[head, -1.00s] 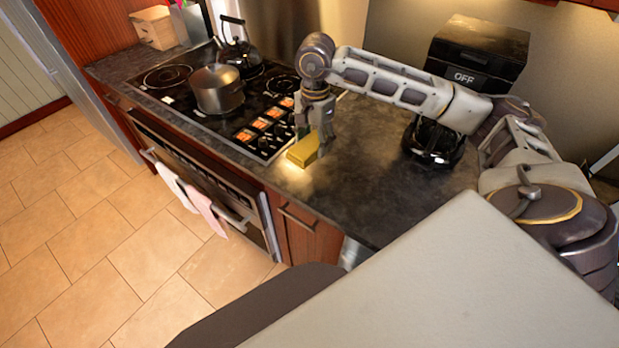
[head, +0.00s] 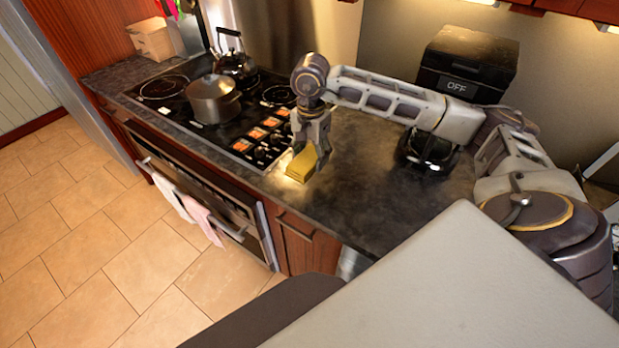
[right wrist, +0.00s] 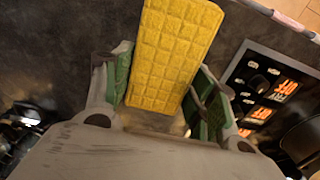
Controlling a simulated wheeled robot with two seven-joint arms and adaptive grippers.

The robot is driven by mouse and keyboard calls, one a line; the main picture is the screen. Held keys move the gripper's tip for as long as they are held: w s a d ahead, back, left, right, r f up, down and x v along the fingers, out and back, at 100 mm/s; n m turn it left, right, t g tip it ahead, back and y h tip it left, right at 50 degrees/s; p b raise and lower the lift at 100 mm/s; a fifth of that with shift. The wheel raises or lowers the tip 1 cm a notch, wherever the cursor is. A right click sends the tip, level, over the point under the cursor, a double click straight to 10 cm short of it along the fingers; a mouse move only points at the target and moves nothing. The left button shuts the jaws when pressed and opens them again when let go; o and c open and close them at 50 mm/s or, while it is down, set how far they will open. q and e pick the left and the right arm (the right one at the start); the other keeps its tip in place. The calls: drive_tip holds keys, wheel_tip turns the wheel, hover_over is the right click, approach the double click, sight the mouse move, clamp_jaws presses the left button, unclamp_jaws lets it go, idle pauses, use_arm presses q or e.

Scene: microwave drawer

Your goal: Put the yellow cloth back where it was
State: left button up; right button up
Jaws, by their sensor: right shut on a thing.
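The yellow cloth (head: 301,165) is a folded block at the dark countertop's front part, just right of the stove. My right gripper (head: 311,155) points down over it and is shut on it. In the right wrist view the cloth (right wrist: 172,55) shows a quilted grid face between the two green-padded fingers of my right gripper (right wrist: 165,95). Whether the cloth touches the counter or hangs slightly above it, I cannot tell. My left gripper is not in view.
The stove (head: 262,135) with a steel pot (head: 212,100) and a kettle (head: 236,58) lies to the left. A glossy black appliance (head: 428,150) and a black box marked OFF (head: 468,62) stand to the right. The counter (head: 365,205) between is clear.

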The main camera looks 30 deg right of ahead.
sight(311, 182)
wheel_tip(311, 182, down, 4)
drive_tip(key=shift+r, duration=0.2)
drive_tip(key=shift+f, duration=0.5)
drive_tip(key=shift+f+p, duration=0.5)
drive_tip(key=shift+f, duration=1.35)
drive_tip(key=shift+f, duration=0.15)
drive_tip(key=o, duration=1.1)
drive_tip(key=shift+c, duration=0.2)
